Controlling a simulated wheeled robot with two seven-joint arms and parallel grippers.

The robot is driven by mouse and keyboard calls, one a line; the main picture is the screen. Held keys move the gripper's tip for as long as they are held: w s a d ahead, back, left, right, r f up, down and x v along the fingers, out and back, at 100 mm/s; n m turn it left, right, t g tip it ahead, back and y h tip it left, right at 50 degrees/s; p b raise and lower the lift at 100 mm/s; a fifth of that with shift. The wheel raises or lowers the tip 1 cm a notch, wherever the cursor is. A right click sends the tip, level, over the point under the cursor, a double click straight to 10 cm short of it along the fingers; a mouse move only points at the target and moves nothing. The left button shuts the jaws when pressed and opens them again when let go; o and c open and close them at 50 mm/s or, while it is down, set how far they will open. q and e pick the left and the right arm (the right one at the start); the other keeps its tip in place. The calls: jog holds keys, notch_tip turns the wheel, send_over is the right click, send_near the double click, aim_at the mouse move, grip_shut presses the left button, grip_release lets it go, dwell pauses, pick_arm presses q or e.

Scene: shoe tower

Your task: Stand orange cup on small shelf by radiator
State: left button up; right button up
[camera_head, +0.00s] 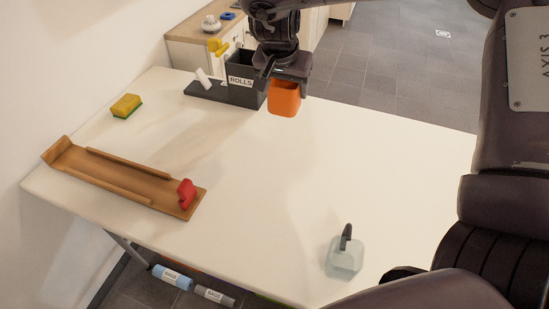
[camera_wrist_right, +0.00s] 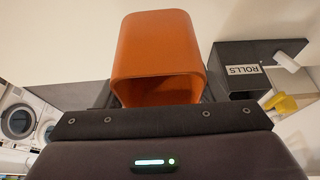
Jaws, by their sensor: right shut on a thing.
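My right gripper (camera_head: 285,78) is shut on the orange cup (camera_head: 284,100) at the far side of the white table. The cup hangs below the dark jaws, beside the black box marked ROLLS. In the right wrist view the orange cup (camera_wrist_right: 152,42) stands out beyond the gripper's dark edge, its hollow opening partly showing. I cannot tell for sure whether the cup touches the table. I make out no radiator and no shelf that is clearly beside one. My left gripper is not in view.
The black ROLLS box (camera_head: 243,92) stands close to the cup. A yellow-green sponge (camera_head: 126,106), a wooden tray (camera_head: 110,178) with a red object (camera_head: 186,193), and a pale translucent container (camera_head: 344,258) are on the table (camera_head: 260,190). The table's middle is clear.

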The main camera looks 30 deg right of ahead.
jog(key=f+b, duration=0.1)
jog(key=f, duration=0.9)
jog(key=f+b, duration=0.1)
jog(key=f, duration=0.8)
jog(key=shift+d+f+b, duration=0.2)
jog(key=shift+f+b, duration=0.1)
jog(key=shift+f, duration=0.05)
jog(key=o, duration=1)
jog(key=shift+f, duration=0.1)
